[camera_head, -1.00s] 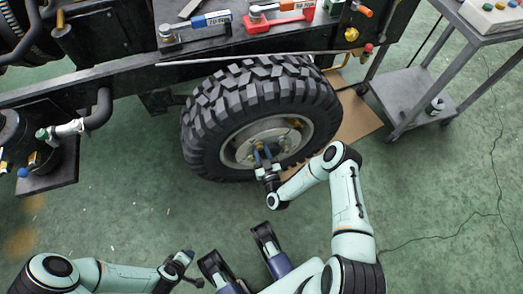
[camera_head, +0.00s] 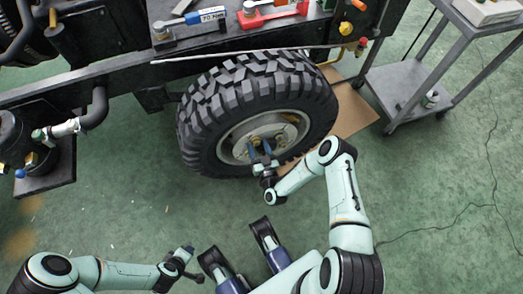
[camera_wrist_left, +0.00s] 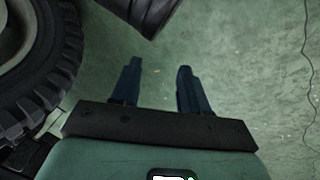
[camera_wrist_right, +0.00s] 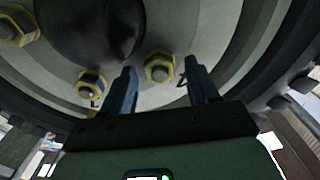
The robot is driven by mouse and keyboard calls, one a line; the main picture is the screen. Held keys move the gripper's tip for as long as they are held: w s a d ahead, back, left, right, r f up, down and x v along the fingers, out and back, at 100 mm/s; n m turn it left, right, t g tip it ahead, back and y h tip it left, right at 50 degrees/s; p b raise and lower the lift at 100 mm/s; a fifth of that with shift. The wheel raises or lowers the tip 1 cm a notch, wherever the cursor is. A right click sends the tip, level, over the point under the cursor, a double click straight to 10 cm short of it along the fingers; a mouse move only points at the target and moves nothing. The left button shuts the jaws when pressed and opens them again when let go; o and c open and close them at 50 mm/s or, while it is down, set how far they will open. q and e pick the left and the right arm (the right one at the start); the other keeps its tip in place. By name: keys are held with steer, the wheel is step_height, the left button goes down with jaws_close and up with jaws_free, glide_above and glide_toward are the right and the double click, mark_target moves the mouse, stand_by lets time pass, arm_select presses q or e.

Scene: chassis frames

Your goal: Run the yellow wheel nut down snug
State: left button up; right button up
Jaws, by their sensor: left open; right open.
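The wheel (camera_head: 225,108) stands upright under the truck, with a black chunky tyre and a pale hub. My right gripper (camera_head: 262,145) is at the lower part of the hub, open, its fingers pointing at the wheel face. In the right wrist view a yellowish hex nut (camera_wrist_right: 158,67) shows between and beyond the two fingertips; contact cannot be told. Another nut (camera_wrist_right: 92,82) sits left of the fingers, and a third nut (camera_wrist_right: 12,25) is at the upper left. My left gripper (camera_head: 187,264) is open and empty over the floor, well away from the wheel.
A grey cart (camera_head: 405,90) stands at right. Cardboard (camera_head: 350,112) lies beside the wheel. The green floor in front is mostly clear.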

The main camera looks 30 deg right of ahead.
arm_select(q)
steer(key=s+d+r+g+p, duration=0.1)
steer(key=s+d+r+p, duration=0.1)
steer(key=s, duration=0.3)
steer(key=shift+d+r+h+p, duration=0.3)
steer(key=shift+r+h+p, duration=0.1)
steer(key=shift+r+p, duration=0.25)
arm_select(e)
steer(key=v, duration=1.3)
steer(key=shift+s, duration=0.1)
arm_select(q)
steer(key=shift+r, duration=0.1)
